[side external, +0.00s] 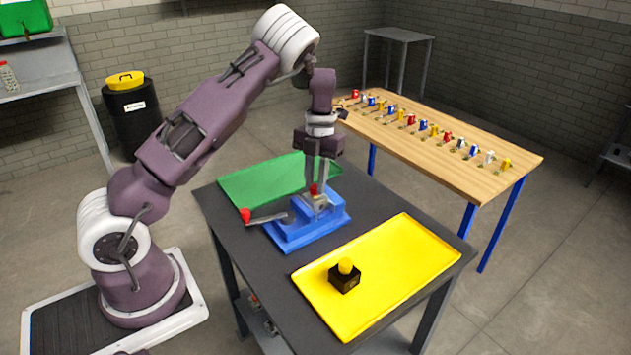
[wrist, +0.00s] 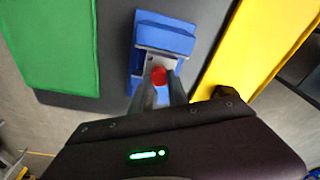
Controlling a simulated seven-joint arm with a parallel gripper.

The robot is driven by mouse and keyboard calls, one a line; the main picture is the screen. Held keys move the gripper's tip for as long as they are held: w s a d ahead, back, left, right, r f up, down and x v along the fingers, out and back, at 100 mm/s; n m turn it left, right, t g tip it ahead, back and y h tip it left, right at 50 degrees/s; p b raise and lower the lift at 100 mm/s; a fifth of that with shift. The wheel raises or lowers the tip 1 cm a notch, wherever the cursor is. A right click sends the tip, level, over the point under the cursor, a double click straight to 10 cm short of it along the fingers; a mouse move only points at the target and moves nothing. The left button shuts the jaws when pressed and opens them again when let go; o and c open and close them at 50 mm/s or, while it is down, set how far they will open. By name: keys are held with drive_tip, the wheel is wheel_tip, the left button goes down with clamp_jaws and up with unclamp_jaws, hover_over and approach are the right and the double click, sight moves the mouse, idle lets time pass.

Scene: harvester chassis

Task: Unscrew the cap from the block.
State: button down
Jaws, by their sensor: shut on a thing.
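A red cap (side external: 314,189) sits on top of a small greyish block (side external: 319,204) in a blue vise (side external: 296,238) on the dark table. My gripper (side external: 315,186) points straight down over the vise, its two fingers shut on the red cap. In the wrist view the red cap (wrist: 158,75) shows between the fingertips (wrist: 160,84), and the vise (wrist: 165,37) lies beyond it. The fingers hide part of the block and cap, so I cannot tell how far the cap is threaded.
A green tray (side external: 262,183) lies behind the vise. The vise's red-knobbed handle (side external: 266,217) sticks out left. A wooden table (side external: 470,165) with several coloured blocks stands behind.

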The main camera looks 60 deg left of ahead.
drive_tip(key=n, duration=0.6)
drive_tip(key=shift+s+f+t+h, duration=0.1)
drive_tip(key=shift+t+h, duration=0.2)
drive_tip(key=shift+n, duration=0.9)
drive_tip(key=c, duration=1.5)
unclamp_jaws()
drive_tip(key=m, duration=0.2)
drive_tip(key=shift+r+m, duration=0.2)
drive_tip(key=shift+m, duration=0.2)
drive_tip(key=shift+f+m, duration=0.1)
drive_tip(key=shift+m, duration=1)
